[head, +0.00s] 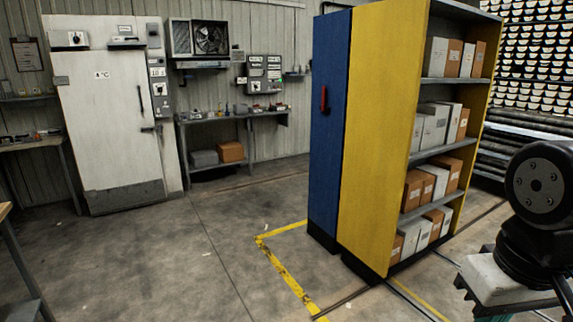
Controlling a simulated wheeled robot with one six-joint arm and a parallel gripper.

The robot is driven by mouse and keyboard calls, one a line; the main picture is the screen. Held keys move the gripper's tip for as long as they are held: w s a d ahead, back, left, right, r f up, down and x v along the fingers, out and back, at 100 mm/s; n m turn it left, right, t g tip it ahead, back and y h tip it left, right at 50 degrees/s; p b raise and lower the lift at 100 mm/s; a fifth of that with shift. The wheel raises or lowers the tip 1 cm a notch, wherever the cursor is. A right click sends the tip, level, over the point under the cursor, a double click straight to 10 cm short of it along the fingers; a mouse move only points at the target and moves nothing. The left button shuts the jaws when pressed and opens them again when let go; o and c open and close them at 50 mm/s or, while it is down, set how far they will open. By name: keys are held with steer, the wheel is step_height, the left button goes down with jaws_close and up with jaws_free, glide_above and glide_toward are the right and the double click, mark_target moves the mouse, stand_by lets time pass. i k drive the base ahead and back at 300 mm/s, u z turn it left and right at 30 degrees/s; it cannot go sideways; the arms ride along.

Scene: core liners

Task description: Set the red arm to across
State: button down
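A red handle (323,99) sits on the blue end panel (328,130) of a tall shelving unit, right of the picture's middle. It looks upright, running up and down the panel. It is small at this distance, and I cannot make out its pivot. No label or marking for its positions is legible. It is the clearest red arm in view. My gripper is not in view. Only a dark joint of my own arm shows at the right edge, well apart from the handle.
A yellow-sided shelf (385,120) holding boxes stands beside the blue panel. Yellow floor tape (285,275) and floor rails lie before them. A white cold-room door (110,120), a wall panel (264,74) and a bench (232,117) stand behind. Open concrete floor (190,250) lies at the front left.

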mark_target(322, 107)
steer(key=u, duration=0.3)
steer(key=i, duration=1.8)
steer(key=u, duration=0.2)
steer(key=i, duration=2)
steer(key=z, duration=0.6)
steer(key=i, duration=1.1)
steer(key=z, duration=0.25)
